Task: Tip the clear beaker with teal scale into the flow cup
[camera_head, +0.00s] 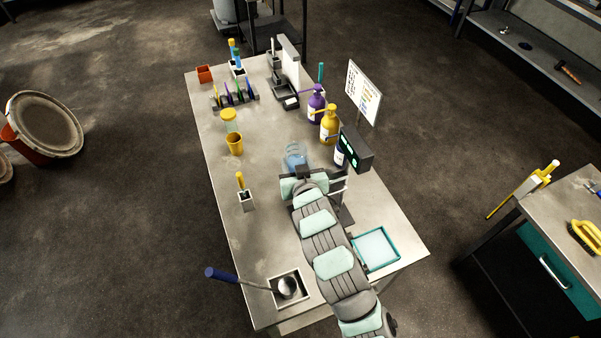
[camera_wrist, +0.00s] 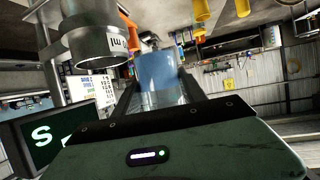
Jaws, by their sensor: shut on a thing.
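My gripper (camera_wrist: 160,92) is shut on the clear beaker (camera_wrist: 158,72), whose glass sits between the two dark fingers and looks bluish in the wrist view. The beaker (camera_head: 296,154) also shows in the head view, just beyond my gripper (camera_head: 300,172), over the middle of the bench. Its teal scale cannot be read, and I cannot tell its exact tilt. A grey metal cylinder (camera_wrist: 98,38) with a dark band and a letter label, apparently the flow cup, is beside a post at upper left in the wrist view, apart from the beaker. In the head view my arm hides most of that stand.
A display box (camera_head: 356,150) with green digits stands right of the beaker. Yellow (camera_head: 329,124) and purple (camera_head: 316,103) bottles and a sign (camera_head: 362,92) stand behind it. A teal-rimmed tray (camera_head: 398,258) lies front right. The left-centre bench is largely clear.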

